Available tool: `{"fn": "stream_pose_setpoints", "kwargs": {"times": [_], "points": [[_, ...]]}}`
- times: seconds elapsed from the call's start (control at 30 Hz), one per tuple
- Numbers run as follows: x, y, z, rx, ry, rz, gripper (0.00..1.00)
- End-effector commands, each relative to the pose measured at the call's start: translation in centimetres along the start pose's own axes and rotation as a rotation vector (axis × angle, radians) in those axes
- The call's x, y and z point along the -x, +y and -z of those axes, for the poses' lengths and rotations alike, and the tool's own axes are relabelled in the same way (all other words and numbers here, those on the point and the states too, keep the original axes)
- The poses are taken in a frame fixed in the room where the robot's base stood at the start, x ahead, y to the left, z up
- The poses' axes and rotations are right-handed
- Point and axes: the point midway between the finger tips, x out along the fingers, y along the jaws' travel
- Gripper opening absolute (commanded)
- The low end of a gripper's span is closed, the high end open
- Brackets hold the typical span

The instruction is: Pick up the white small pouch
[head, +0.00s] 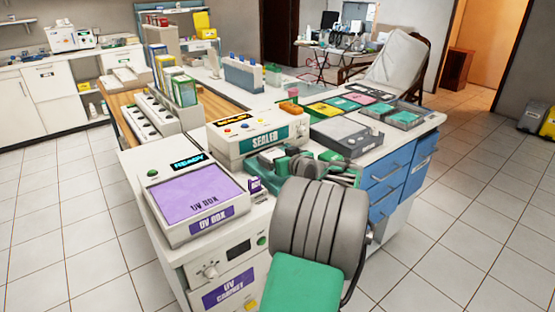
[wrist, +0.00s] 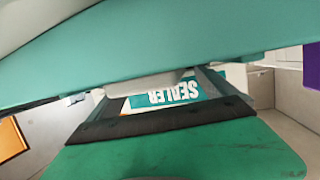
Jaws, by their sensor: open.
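I cannot make out the white small pouch for sure in either view; my arm hides part of the counter in the head view. My gripper (wrist: 160,92) is open in the wrist view, with a green finger and dark pad below and a teal part across the top. Nothing shows held between them. The sealer's teal label (wrist: 175,94) shows through the gap. In the head view my arm's green and grey end is in front of the sealer (head: 237,146), low over the counter.
A UV box (head: 195,196) with a purple top stands left of my arm. A grey tray (head: 346,138) and coloured trays (head: 404,117) lie to the right. White racks (head: 166,116) stand behind. Blue drawers (head: 393,182) face the open tiled floor on the right.

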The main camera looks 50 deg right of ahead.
Motion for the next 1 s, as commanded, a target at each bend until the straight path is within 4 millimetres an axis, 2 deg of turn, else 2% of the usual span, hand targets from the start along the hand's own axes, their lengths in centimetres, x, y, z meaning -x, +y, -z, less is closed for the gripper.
{"fn": "stream_pose_setpoints", "kwargs": {"times": [0.1, 0.17, 1.0], "points": [[0.04, -0.01, 0.03, 0.0, 0.0, 0.0, 0.95], [0.04, -0.01, 0.03, 0.001, 0.0, 0.0, 0.9], [0.06, -0.03, -0.08, 0.0, -0.001, 0.001, 0.21]]}}
